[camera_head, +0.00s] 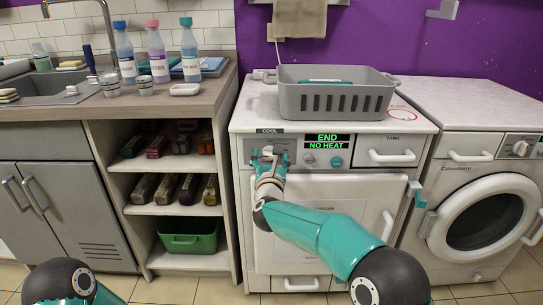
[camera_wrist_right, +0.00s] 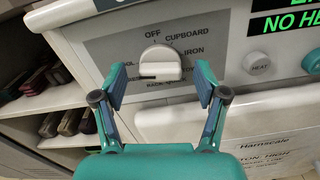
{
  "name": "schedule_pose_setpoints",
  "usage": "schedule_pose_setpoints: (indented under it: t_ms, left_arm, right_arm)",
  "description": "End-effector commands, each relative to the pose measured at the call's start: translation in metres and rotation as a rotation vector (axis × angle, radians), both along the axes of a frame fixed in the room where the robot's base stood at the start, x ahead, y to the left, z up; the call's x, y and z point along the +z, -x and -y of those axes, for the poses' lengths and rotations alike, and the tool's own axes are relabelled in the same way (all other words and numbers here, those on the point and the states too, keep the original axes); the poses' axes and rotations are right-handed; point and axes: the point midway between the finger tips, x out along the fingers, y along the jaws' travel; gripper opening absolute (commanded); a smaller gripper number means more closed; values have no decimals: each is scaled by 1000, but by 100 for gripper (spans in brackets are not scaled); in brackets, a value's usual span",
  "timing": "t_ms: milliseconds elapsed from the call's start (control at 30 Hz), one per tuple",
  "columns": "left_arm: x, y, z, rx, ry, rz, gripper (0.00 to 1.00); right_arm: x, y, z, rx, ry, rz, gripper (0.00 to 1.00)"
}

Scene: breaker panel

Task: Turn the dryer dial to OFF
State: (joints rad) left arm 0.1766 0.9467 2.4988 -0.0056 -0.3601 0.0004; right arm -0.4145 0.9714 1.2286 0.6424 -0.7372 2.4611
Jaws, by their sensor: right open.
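The dryer (camera_head: 318,205) stands in the middle of the head view. Its round white dial (camera_wrist_right: 160,62) shows in the wrist view on a grey panel, with OFF printed above it and CUPBOARD and IRON to the upper right. A raised bar crosses the dial nearly level; which end is the pointer I cannot tell. My right gripper (camera_head: 268,157) is at the panel's left part and largely hides the dial in the head view. In the wrist view its open fingers (camera_wrist_right: 161,84) stand left and right of the dial, apart from it. My left gripper is out of view.
The dryer's display (camera_head: 327,141) reads END, NO HEAT. A grey basket (camera_head: 335,100) sits on top. Shelves (camera_head: 180,210) stand left, a washing machine (camera_head: 485,215) right.

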Motion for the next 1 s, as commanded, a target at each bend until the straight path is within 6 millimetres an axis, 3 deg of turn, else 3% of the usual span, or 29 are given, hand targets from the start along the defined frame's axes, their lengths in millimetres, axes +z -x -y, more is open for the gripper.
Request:
schedule_pose_setpoints:
  t_ms: [200,500,833,1000]
  left_arm:
    - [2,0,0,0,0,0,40]
    - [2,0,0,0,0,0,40]
    - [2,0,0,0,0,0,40]
    - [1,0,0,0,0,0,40]
  right_arm:
    - [0,-11,0,0,1,0,72]
    - [0,-12,0,1,1,0,71]
    - [0,-11,0,0,1,0,16]
    - [0,-12,2,-2,5,1,15]
